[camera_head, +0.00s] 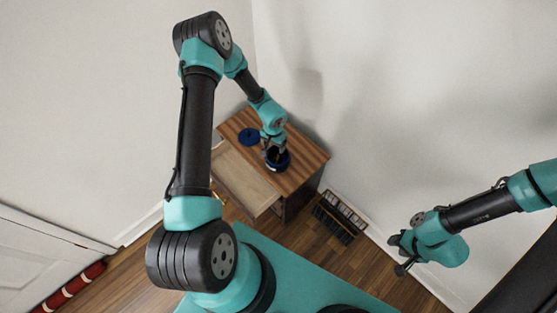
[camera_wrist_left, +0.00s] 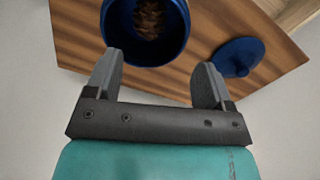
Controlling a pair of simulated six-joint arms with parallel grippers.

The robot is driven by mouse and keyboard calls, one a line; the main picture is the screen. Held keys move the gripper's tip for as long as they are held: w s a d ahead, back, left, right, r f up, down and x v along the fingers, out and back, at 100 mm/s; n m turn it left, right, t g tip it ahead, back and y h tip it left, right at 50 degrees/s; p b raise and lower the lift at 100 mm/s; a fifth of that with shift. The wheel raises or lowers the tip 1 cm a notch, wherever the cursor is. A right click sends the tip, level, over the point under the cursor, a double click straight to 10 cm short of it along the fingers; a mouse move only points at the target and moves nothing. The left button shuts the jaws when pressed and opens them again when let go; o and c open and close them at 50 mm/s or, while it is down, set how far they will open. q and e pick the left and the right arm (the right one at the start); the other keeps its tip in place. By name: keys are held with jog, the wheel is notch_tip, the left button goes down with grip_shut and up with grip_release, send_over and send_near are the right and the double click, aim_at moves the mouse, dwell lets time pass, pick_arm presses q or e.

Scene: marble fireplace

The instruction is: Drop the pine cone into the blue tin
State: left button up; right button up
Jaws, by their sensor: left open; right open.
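The blue tin (camera_head: 284,164) stands open on top of a wooden cabinet; it also shows in the left wrist view (camera_wrist_left: 178,45). The brown pine cone (camera_wrist_left: 149,18) shows inside the tin's mouth in the left wrist view, cut by the top edge. My left gripper (camera_head: 272,150) is at the tin in the head view; in the left wrist view its two fingers (camera_wrist_left: 158,78) are apart with nothing between them, near the tin's rim. I cannot tell if they touch it. My right gripper (camera_head: 401,255) is open and empty, far to the right of the cabinet.
The blue lid (camera_head: 248,136) lies on the wooden cabinet top (camera_head: 305,158), left of the tin. An open drawer (camera_head: 243,180) sticks out at the front. A dark rack (camera_head: 340,216) stands on the floor right of the cabinet. A wall is close behind.

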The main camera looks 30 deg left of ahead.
pick_arm(q)
notch_tip(320, 180, up, 17)
jog(key=shift+r, duration=0.15)
dwell(0.5)
dwell(0.7)
jog(key=s+d+f+t+y, duration=0.1)
jog(key=s+d+f+t, duration=0.1)
jog(key=s+f, duration=0.8)
jog(key=s+d+f+n+g+h, duration=0.1)
jog(key=s+d+f+h, duration=0.1)
jog(key=s+d+h, duration=0.2)
jog(key=s+d, duration=0.3)
jog(key=d, duration=0.2)
jog(key=shift+d+n+h, duration=0.2)
jog(key=shift+n+h, duration=0.2)
dwell(1.7)
jog(key=shift+s+a, duration=0.1)
jog(key=shift+a, duration=0.05)
dwell(0.7)
